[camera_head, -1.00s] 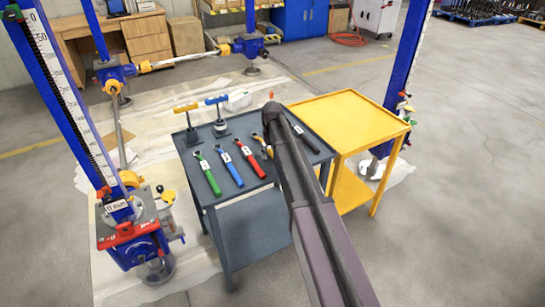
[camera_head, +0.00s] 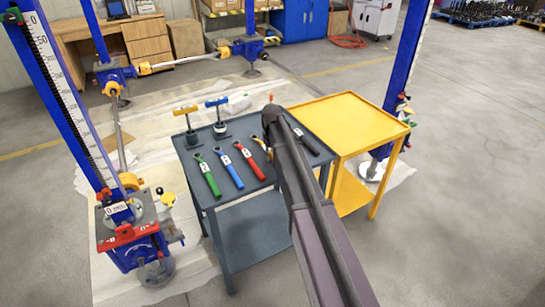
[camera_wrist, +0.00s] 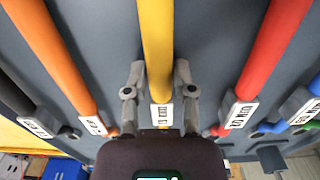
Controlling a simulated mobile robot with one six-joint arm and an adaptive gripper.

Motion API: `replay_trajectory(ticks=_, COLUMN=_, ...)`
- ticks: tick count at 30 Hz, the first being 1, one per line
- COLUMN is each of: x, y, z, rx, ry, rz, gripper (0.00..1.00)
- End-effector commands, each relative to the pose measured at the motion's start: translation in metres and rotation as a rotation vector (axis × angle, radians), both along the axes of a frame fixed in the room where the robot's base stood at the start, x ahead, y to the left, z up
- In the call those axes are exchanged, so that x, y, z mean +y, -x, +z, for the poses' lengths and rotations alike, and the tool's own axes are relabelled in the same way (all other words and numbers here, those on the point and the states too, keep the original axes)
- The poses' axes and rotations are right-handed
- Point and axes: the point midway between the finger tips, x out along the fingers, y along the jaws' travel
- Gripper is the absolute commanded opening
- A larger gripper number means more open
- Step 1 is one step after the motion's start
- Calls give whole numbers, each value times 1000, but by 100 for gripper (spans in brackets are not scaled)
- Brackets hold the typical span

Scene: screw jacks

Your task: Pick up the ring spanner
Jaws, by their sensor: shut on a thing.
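Several ring spanners lie side by side on the grey cart top (camera_head: 222,140): green (camera_head: 208,176), blue (camera_head: 230,169), red (camera_head: 250,161), yellow (camera_head: 261,146) and black (camera_head: 308,143). My arm covers part of the row in the head view. In the wrist view, my gripper (camera_wrist: 160,72) has one finger on each side of the yellow spanner's handle (camera_wrist: 157,40) and is shut on it. A white label shows on the yellow spanner near my palm. An orange spanner (camera_wrist: 55,60) lies to its left and the red one to its right. Whether the yellow spanner touches the cart is unclear.
Two T-handled tools, yellow (camera_head: 186,110) and blue (camera_head: 217,102), stand at the cart's back left. A yellow cart (camera_head: 345,115) adjoins on the right. A blue screw jack column (camera_head: 70,110) stands at left, another (camera_head: 407,70) at right. Floor at right is clear.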

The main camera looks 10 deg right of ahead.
Motion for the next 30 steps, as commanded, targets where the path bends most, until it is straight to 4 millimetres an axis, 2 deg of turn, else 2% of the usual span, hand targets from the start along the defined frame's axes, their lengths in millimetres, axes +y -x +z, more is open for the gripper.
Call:
replay_trajectory(ticks=11, x=0, y=0, z=10, rx=0, ry=0, rz=0, gripper=0)
replay_trajectory(ticks=22, x=0, y=0, z=40, rx=0, ry=0, rz=0, gripper=0)
replay_trajectory(ticks=23, x=1, y=3, z=41, rx=0, ry=0, rz=0, gripper=0)
replay_trajectory(ticks=24, x=3, y=18, z=38, rx=0, ry=0, rz=1, gripper=0)
replay_trajectory(ticks=30, x=11, y=64, z=42, rx=0, ry=0, rz=2, gripper=0)
